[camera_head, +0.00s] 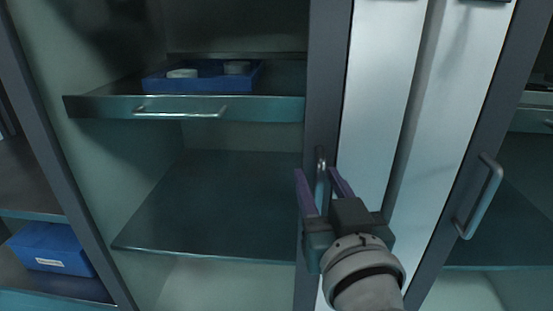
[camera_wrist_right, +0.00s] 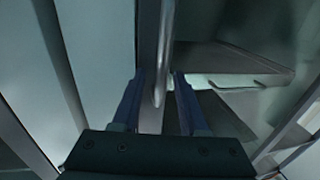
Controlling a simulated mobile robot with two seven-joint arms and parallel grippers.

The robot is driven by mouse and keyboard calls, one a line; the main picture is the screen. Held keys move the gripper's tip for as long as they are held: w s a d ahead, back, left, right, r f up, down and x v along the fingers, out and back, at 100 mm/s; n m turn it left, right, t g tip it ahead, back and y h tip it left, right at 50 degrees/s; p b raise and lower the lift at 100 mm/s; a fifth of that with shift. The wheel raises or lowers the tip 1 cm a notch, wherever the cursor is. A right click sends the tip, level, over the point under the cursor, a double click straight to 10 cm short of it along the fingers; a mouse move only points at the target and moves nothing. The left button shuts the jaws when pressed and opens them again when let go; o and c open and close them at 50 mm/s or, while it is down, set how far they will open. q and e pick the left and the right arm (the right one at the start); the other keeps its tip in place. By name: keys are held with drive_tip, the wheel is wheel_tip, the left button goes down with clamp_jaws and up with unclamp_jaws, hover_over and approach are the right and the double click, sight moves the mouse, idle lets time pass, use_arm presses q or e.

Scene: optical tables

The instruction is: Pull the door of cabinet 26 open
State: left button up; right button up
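A cabinet door with a dark frame (camera_head: 323,80) and a see-through pane stands in front of me in the head view; it appears closed. No cabinet number can be read. Its upright metal bar handle (camera_head: 320,163) is on the frame's right side. My right gripper (camera_head: 316,178) is at this handle with its two purple fingers apart. In the right wrist view the handle (camera_wrist_right: 164,50) comes down between the open fingers (camera_wrist_right: 159,82), with gaps visible on both sides. My left gripper is not in view.
Behind the pane are a pull-out shelf (camera_head: 280,108) with a blue tray (camera_head: 205,85), and a lower shelf (camera_head: 215,205). A second door handle (camera_head: 480,197) is on the right, past pale panels (camera_head: 385,80). A blue box (camera_head: 50,250) is at lower left.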

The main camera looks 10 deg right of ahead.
clamp_jaws()
idle(1.2)
